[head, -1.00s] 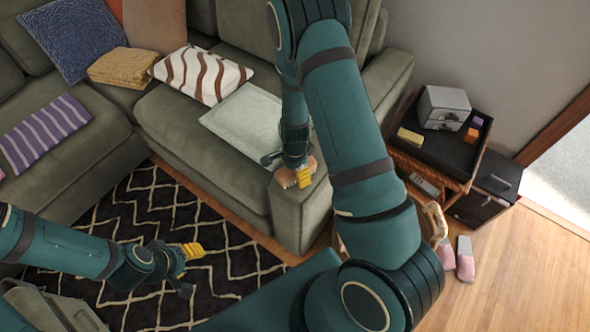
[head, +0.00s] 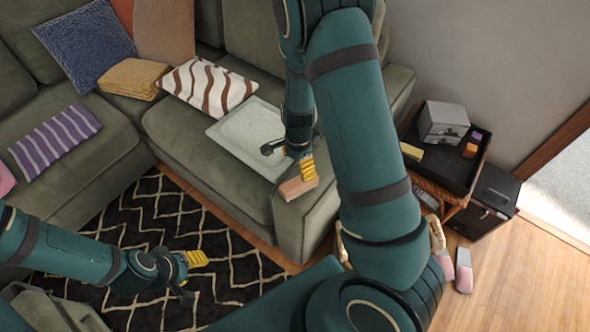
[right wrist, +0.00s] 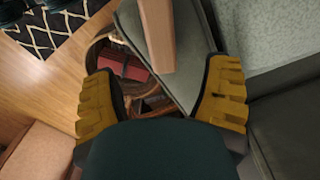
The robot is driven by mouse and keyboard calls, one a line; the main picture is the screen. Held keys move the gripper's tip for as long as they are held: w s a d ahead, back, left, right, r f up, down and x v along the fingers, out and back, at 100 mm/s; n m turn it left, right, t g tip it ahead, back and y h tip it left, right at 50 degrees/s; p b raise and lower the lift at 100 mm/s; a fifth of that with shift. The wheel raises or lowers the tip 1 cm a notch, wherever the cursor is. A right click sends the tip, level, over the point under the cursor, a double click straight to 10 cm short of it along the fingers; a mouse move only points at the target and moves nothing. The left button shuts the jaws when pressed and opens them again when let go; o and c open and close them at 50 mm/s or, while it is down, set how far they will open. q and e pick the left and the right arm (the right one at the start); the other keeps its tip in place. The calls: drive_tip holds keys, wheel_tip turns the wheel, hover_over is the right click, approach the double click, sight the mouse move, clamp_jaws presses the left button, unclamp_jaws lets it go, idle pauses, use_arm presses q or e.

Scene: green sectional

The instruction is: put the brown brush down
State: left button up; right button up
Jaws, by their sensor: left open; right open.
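The brown brush (head: 297,188) is a tan, block-shaped piece lying on the end of the green sofa's arm (head: 305,222). In the right wrist view the brush (right wrist: 157,35) shows as a wooden bar beyond and between the fingertips, apart from both. My right gripper (head: 290,160) is open just behind the brush in the head view; its spread yellow fingers also show in the right wrist view (right wrist: 160,98). My left gripper (head: 190,275) is open and empty over the black patterned rug. Any bristles are hidden.
A pale grey flat cushion or tray (head: 245,135) lies on the seat beside the sofa arm. A black-topped side table (head: 455,165) with a grey box (head: 443,122) stands to the right. Pink slippers (head: 464,270) lie on the wooden floor. The rug (head: 160,225) has clear space.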

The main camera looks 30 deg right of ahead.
drive_tip(key=s+a+f+n+y, duration=0.2)
drive_tip(key=s+a+n, duration=0.3)
drive_tip(key=a+n, duration=0.3)
drive_tip(key=s+a+f+n+t+y, duration=0.1)
drive_tip(key=s+a+f+n, duration=0.2)
drive_tip(key=s+a+n, duration=0.2)
drive_tip(key=a+n, duration=0.3)
drive_tip(key=a, duration=0.1)
drive_tip(key=shift+s+a+f+t+y, duration=0.15)
drive_tip(key=shift+f+t+y, duration=0.15)
drive_tip(key=shift+f+y, duration=0.1)
